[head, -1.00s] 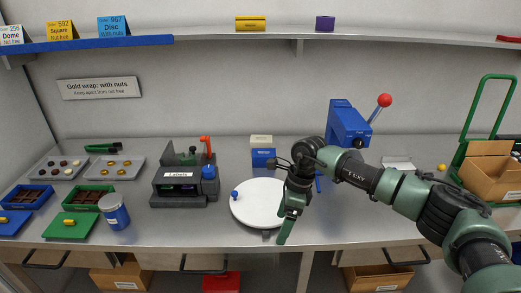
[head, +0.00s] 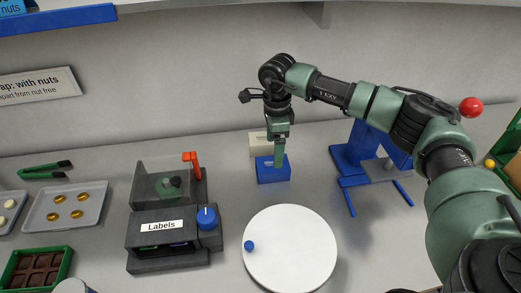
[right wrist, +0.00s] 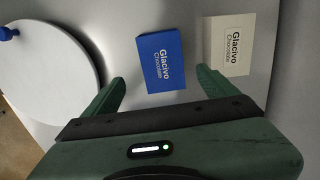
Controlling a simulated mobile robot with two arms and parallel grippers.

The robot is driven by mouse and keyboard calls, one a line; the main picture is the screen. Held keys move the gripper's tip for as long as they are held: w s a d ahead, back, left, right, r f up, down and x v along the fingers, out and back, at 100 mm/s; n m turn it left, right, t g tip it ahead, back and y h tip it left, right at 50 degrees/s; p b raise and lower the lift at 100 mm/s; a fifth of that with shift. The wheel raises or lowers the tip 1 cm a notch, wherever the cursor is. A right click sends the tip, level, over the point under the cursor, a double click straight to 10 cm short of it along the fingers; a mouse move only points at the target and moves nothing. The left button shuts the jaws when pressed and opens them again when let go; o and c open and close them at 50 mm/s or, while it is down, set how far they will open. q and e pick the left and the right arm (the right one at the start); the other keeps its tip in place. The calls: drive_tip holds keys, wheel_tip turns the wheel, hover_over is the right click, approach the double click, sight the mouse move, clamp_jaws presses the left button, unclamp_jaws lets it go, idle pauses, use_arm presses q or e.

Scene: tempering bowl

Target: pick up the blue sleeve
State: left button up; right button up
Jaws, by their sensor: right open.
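The blue sleeve (head: 265,176) is a small blue box standing on the worktop, left of the blue press. In the right wrist view the blue sleeve (right wrist: 159,66) shows white "Glacivo Chocolate" lettering. My right gripper (head: 279,160) points down over it and hides part of it in the head view. In the right wrist view my right gripper (right wrist: 160,76) is open and empty, with the sleeve beyond and between its spread fingers. Whether the fingertips touch it I cannot tell. My left gripper is not in view.
A cream sleeve (head: 260,141) stands close behind the blue one; it also shows in the right wrist view (right wrist: 229,44). A white turntable (head: 300,255) with a blue knob lies in front. A label machine (head: 165,228) is left, a blue press (head: 352,152) right.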

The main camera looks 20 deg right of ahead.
sight(273, 169)
wheel_tip(273, 169, down, 2)
drive_tip(key=shift+w+f+p, duration=0.15)
drive_tip(key=shift+f+p, duration=0.05)
drive_tip(key=shift+p, duration=0.4)
drive_tip(key=shift+f+p, duration=0.35)
drive_tip(key=shift+p, duration=0.05)
wheel_tip(273, 169, down, 4)
drive_tip(key=shift+r+p, duration=0.1)
drive_tip(key=shift+p, duration=0.7)
drive_tip(key=shift+f, duration=0.35)
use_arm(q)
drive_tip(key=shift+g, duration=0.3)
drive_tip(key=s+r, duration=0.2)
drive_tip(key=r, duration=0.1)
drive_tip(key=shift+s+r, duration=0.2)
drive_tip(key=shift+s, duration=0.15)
use_arm(e)
drive_tip(key=c, duration=1.4)
